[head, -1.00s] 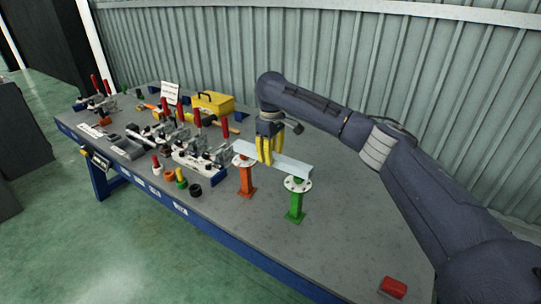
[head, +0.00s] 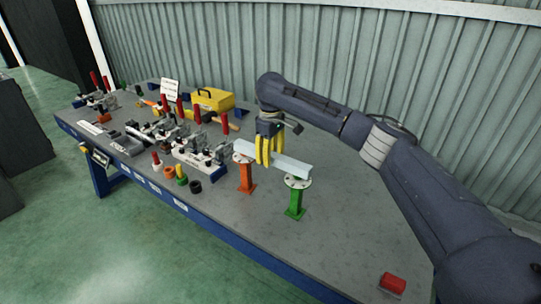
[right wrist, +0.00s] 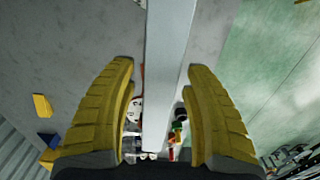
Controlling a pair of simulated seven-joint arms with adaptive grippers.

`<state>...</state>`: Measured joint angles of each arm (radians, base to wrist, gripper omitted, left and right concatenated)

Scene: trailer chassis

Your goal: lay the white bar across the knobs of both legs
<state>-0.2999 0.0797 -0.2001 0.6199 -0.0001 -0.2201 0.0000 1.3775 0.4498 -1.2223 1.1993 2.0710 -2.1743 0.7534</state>
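The white bar (head: 290,166) spans the orange leg (head: 246,176) and the green leg (head: 296,200), both upright on the table. Its ends lie over their white round tops; whether it sits exactly on the knobs is hidden. My right gripper (head: 265,160) points down around the bar, nearer the orange leg. In the right wrist view the bar (right wrist: 170,50) runs between the two yellow fingers (right wrist: 160,75), which stand apart, with a clear gap on the left side. My left gripper is not in view.
Several clamps (head: 200,155) stand left of the orange leg, with small coloured pieces (head: 181,176) in front. A yellow toolbox (head: 213,101) is behind. A red block (head: 392,283) lies at the near right corner.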

